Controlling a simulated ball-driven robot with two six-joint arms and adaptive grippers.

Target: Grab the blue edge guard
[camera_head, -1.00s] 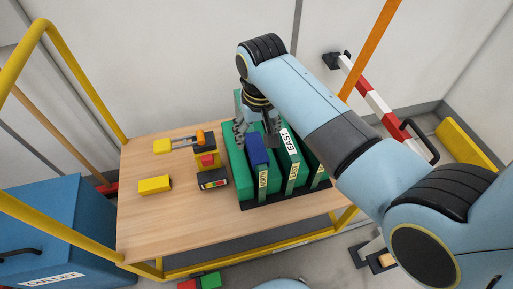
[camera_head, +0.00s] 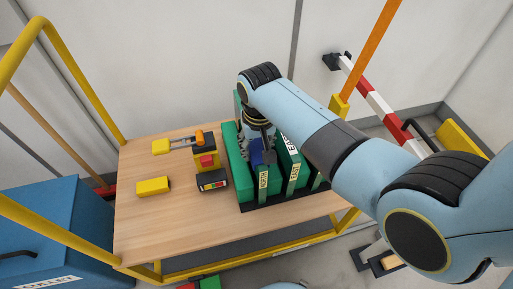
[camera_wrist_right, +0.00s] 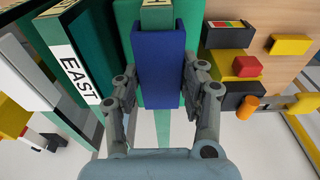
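The blue edge guard (camera_head: 256,157) sits over the top edge of a green-edged glazed frame in the rack on the table. In the right wrist view the guard (camera_wrist_right: 160,70) is upright between my fingers. My right gripper (camera_head: 255,147) points down around it, one finger on each side. In the wrist view the gripper (camera_wrist_right: 160,82) is open, its fingertips close beside the guard; I cannot tell whether they touch it. The gripper partly hides the guard in the head view. My left gripper is not in view.
A green frame labelled EAST (camera_wrist_right: 72,62) stands close beside the guard. Yellow rails border the table (camera_head: 150,225), whose front left is clear.

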